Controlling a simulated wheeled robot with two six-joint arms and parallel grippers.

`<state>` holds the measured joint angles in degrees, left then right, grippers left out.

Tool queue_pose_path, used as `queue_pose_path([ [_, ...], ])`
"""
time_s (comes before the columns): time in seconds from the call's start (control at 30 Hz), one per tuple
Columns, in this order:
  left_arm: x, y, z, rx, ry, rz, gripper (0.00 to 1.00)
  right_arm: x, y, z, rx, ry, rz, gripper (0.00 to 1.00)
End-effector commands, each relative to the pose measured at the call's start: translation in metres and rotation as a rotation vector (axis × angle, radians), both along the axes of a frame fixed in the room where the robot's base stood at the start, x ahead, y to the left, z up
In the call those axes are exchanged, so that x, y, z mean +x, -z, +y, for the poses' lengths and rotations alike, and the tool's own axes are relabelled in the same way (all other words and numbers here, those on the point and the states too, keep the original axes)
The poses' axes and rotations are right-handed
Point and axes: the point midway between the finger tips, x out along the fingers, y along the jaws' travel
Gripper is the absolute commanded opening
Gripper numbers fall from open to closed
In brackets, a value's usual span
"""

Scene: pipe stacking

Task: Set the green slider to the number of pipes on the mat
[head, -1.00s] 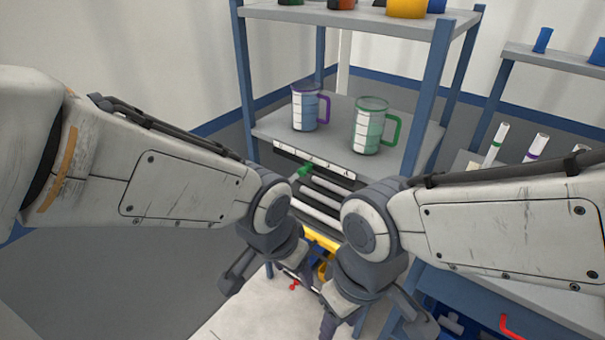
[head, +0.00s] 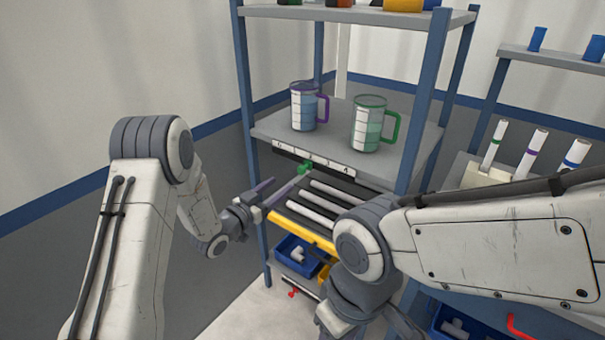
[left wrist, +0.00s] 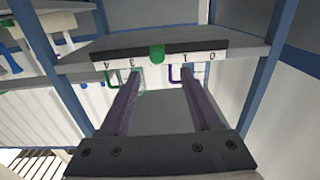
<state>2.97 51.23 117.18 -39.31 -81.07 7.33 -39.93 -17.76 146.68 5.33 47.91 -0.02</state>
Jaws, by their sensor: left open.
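The green slider (head: 305,167) sits at the front edge of the shelf, below a white number strip (head: 330,163). In the left wrist view the slider (left wrist: 157,53) stands between the upside-down 3 and 1 and hides the mark there. White pipes (head: 325,207) lie side by side on the dark mat on the level below; I make out three. My left gripper (head: 289,178) is open, its fingers pointing at the slider; in the left wrist view the slider shows beyond and between the fingertips (left wrist: 161,73). My right gripper (head: 365,315) hangs low, its fingers cut off by the frame edge.
A purple-handled jug (head: 304,108) and a green-handled jug (head: 368,125) stand on the shelf above the slider. Blue rack posts (head: 249,120) flank it. A yellow bar (head: 300,230) and blue bin (head: 297,258) lie below. Banded tubes (head: 533,155) stand right.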

Motion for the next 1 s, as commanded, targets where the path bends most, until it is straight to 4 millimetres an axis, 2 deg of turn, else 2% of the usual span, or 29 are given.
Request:
queue_pose_path([
  [0.3,0.042,-0.002,-0.04,0.0,0.012,-0.003,0.64,0.0,-0.01,0.0,0.0,0.0,0.0,0.5],
  [0.53,0.071,-0.001,-0.058,0.002,0.008,0.0,0.64,0.0,-0.014,0.0,0.0,0.0,0.0,0.5],
  [0.7,0.08,-0.001,-0.064,0.0,0.005,0.002,0.64,0.0,-0.015,0.0,0.0,0.0,0.0,0.5],
  [0.97,0.081,-0.001,-0.064,0.001,0.004,0.002,0.64,0.0,-0.015,0.0,0.0,0.0,0.0,0.5],
  [1.0,0.081,-0.001,-0.063,0.001,0.004,0.002,0.6,0.0,-0.015,0.0,0.0,0.0,0.0,0.5],
])
